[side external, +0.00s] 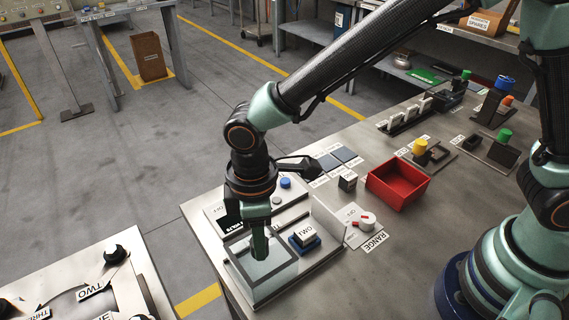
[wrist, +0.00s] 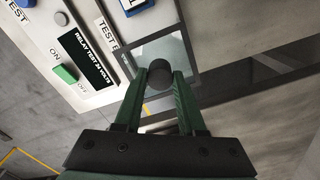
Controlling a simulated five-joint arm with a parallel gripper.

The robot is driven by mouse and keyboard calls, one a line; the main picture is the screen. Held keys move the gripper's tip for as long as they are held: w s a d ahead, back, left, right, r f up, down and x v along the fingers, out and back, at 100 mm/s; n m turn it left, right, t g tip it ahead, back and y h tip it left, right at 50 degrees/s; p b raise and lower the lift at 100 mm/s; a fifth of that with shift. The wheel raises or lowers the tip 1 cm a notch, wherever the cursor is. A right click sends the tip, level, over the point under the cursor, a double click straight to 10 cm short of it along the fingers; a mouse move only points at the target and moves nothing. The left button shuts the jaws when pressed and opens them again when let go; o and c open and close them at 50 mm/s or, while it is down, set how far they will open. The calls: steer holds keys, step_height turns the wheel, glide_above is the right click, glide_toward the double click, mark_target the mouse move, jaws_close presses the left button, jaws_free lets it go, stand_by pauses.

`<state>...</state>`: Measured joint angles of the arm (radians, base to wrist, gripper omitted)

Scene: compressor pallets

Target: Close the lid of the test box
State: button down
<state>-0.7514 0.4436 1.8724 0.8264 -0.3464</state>
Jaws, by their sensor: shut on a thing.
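The test box has a see-through lid (side external: 262,282), a glassy pane with a grey edge, at the front left of its base plate. The lid also shows in the wrist view (wrist: 187,58). My gripper (side external: 259,252) points down and is shut on a dark round knob (wrist: 159,72) on the lid. In the side view the fingers hide the knob. A pale upright panel (side external: 327,218) stands behind the block.
A panel with a display (wrist: 93,58), a green switch (wrist: 65,73) and a blue button (side external: 285,183) lies behind the lid. A RANGE dial (side external: 367,222) and red bin (side external: 398,185) stand right. The table edge is close on the left.

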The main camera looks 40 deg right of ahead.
steer(key=d, duration=1.1)
steer(key=shift+w+d+r, duration=0.1)
steer(key=shift+d, duration=0.1)
steer(key=c, duration=0.5)
jaws_free()
step_height(320, 180, up, 12)
